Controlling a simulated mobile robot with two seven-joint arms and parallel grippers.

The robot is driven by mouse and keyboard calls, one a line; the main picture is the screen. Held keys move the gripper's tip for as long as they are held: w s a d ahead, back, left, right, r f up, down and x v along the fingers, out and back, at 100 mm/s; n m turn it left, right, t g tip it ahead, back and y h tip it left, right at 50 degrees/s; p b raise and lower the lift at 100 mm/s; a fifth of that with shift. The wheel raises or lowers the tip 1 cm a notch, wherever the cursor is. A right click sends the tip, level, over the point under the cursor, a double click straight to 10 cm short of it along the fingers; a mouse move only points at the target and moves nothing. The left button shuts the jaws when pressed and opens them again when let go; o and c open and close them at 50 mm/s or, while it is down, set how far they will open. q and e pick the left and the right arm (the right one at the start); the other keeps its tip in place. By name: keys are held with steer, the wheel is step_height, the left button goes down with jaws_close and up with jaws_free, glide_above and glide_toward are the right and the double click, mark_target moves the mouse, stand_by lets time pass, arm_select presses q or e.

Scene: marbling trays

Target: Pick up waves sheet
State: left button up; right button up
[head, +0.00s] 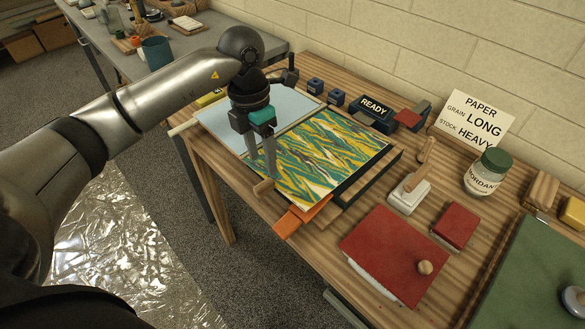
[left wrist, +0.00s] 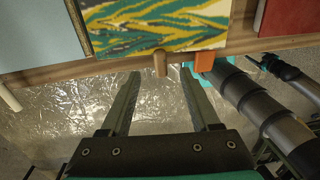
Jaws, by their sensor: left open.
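The waves sheet (head: 325,155), with green, yellow and white wavy bands, lies flat over the right-hand tray on the wooden table. Its near edge also shows at the top of the left wrist view (left wrist: 160,25). My left gripper (head: 262,176) points down by the sheet's near left edge, with its fingers in front of part of it in the head view. In the left wrist view its two fingers (left wrist: 157,78) are apart with nothing between them, and the sheet lies beyond their tips.
A small wooden peg (head: 262,188) and an orange tab (head: 301,216) are at the table's near edge. A pale blue tray (head: 288,105) lies left of the sheet.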

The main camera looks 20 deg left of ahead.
mark_target(264, 183)
arm_select(q)
steer(key=shift+s+d+f, duration=0.1)
steer(key=shift+s+f, duration=0.1)
steer(key=shift+f, duration=1.45)
steer(key=shift+s+d+f, duration=0.1)
steer(key=shift+s+f, duration=0.1)
steer(key=shift+f, duration=1.4)
jaws_close()
